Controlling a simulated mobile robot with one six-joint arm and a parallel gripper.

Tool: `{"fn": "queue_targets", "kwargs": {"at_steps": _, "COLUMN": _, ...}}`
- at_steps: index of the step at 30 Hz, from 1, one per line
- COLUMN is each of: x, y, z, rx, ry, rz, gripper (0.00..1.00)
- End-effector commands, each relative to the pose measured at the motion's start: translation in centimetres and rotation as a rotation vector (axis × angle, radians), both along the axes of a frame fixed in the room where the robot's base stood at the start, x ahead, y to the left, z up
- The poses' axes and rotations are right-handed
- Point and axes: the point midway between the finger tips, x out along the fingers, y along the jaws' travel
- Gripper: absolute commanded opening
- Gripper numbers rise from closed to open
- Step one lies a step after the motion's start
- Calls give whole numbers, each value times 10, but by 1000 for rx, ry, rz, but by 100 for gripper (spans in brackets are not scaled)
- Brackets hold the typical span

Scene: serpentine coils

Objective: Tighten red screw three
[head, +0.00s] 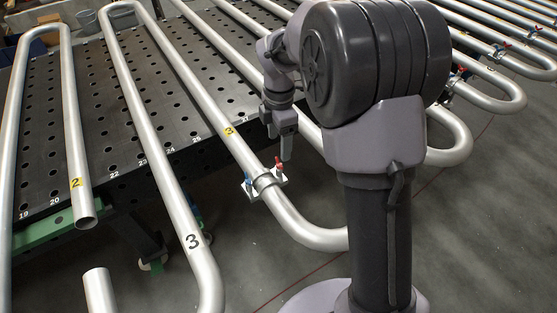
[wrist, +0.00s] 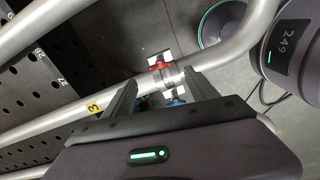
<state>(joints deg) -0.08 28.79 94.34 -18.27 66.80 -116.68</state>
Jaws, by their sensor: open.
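The red screw (head: 279,166) stands on a clamp (head: 265,182) around the silver pipe with the yellow "3" label (head: 229,131). A blue screw (head: 249,182) sits on the clamp's other side. My gripper (head: 286,153) points down, with its fingertips close beside the red screw in the head view; I cannot tell whether they touch. In the wrist view my gripper (wrist: 160,77) is open, its fingers spread to either side of the clamp (wrist: 170,76). The red screw (wrist: 157,65) shows beyond the fingertips, and the blue screw (wrist: 177,101) is partly hidden by my gripper.
A black perforated table (head: 130,120) lies under several looped silver pipes. More pipes with clamps (head: 495,52) lie at the right. Grey floor (head: 480,220) is clear at the lower right.

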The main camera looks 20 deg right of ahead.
Motion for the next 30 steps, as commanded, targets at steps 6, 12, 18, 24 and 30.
{"fn": "queue_targets", "kwargs": {"at_steps": 6, "x": -1, "y": 0, "z": -56, "rx": 0, "ry": 1, "rz": -1, "gripper": 67}}
{"fn": "queue_targets", "kwargs": {"at_steps": 12, "x": 0, "y": 0, "z": -70, "rx": 0, "ry": -1, "rz": -1, "gripper": 67}}
{"fn": "queue_targets", "kwargs": {"at_steps": 18, "x": 0, "y": 0, "z": -70, "rx": 0, "ry": -1, "rz": -1, "gripper": 67}}
{"fn": "queue_targets", "kwargs": {"at_steps": 24, "x": 0, "y": 0, "z": -69, "rx": 0, "ry": -1, "rz": -1, "gripper": 34}}
{"fn": "queue_targets", "kwargs": {"at_steps": 30, "x": 0, "y": 0, "z": -69, "rx": 0, "ry": -1, "rz": -2, "gripper": 5}}
